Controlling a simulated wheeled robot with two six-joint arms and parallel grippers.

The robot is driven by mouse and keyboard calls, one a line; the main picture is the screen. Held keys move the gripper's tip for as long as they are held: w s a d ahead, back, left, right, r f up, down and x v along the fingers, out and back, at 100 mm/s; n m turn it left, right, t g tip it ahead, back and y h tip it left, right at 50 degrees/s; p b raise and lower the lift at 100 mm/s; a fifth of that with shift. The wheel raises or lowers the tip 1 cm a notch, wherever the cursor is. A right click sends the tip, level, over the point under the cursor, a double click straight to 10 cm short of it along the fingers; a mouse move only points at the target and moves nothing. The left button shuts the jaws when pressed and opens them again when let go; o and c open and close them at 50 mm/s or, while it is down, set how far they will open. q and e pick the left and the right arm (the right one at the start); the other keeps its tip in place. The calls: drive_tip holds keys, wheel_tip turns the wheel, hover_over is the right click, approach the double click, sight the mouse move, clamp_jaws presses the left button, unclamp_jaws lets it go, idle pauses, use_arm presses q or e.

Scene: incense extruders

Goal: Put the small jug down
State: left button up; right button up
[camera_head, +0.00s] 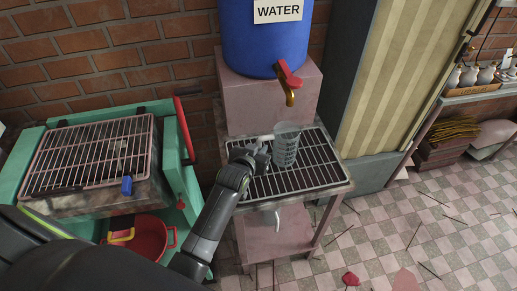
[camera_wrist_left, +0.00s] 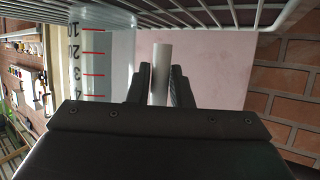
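The small jug (camera_head: 286,147) is a clear, upright measuring jug at the drain grate (camera_head: 310,178), below the water barrel's tap. In the left wrist view the jug (camera_wrist_left: 94,60) shows red marks and numbers, and its pale handle (camera_wrist_left: 160,75) stands between my fingers. My left gripper (camera_head: 256,150) is at the jug's left side, shut on the handle. In the left wrist view the gripper (camera_wrist_left: 160,90) has a finger close on each side of it. Whether the jug's base touches the grate bars is hard to tell. My right gripper is not in view.
The blue water barrel (camera_head: 262,38) with a red-handled tap (camera_head: 288,80) stands on a pink block behind the grate. A green-framed unit with a wire rack (camera_head: 95,150) is at left, with a red pot (camera_head: 150,238) below. Sticks litter the tiled floor at right.

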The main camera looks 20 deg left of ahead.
use_arm(q)
drive_tip(key=o, duration=0.3)
drive_tip(key=shift+o, duration=0.2)
drive_tip(key=shift+r, duration=0.1)
drive_tip(key=shift+r, duration=0.1)
drive_tip(key=v, duration=1.2)
